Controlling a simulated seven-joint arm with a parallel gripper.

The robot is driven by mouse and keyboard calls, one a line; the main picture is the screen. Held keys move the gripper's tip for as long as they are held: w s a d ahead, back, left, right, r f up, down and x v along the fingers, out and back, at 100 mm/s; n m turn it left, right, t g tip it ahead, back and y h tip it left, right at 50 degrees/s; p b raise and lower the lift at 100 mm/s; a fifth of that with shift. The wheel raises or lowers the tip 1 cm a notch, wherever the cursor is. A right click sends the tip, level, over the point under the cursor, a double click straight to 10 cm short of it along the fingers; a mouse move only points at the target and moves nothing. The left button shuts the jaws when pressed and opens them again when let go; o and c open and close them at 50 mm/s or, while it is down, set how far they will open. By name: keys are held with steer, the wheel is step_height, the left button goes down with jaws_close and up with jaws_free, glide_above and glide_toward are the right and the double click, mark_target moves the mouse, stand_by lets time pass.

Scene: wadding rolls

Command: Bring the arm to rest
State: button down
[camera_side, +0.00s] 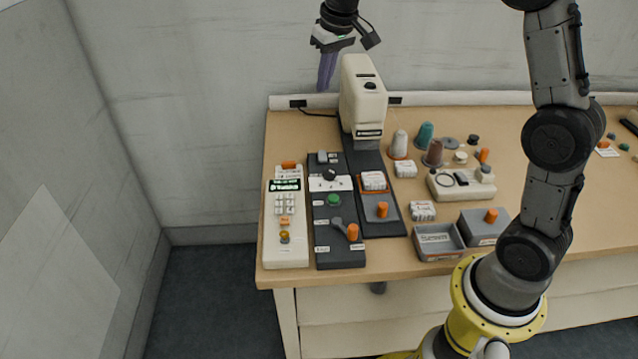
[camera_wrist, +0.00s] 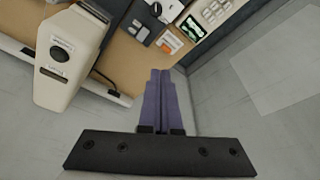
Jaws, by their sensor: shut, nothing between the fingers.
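My gripper (camera_side: 326,72) hangs at the top of the side view, above and behind the back left edge of the table (camera_side: 292,128), in front of the grey wall. Its purple fingers point down, pressed together and empty. In the wrist view my gripper (camera_wrist: 160,76) also shows with both purple fingers side by side and nothing between them. It touches nothing that I can see. Part of my arm shows at the right of the side view.
A tall cream machine (camera_side: 362,95) stands close to the right of my gripper; it also shows in the wrist view (camera_wrist: 70,55). A keypad unit (camera_side: 286,225), a dark control panel (camera_side: 335,220), thread cones (camera_side: 399,145) and a grey bin (camera_side: 438,242) stand on the table. Free floor lies left.

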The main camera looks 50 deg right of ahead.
steer(key=s+a+r+n+t, duration=0.1)
steer(key=s+a+r, duration=0.25)
steer(key=s, duration=0.45)
steer(key=s+a+r+t, duration=0.15)
steer(key=s+r, duration=0.25)
steer(key=s, duration=0.4)
steer(key=s+a+f, duration=0.1)
steer(key=s+f, duration=0.3)
steer(key=s, duration=0.3)
steer(key=s+a+f+n, duration=0.1)
steer(key=s+f, duration=0.4)
steer(key=s, duration=0.3)
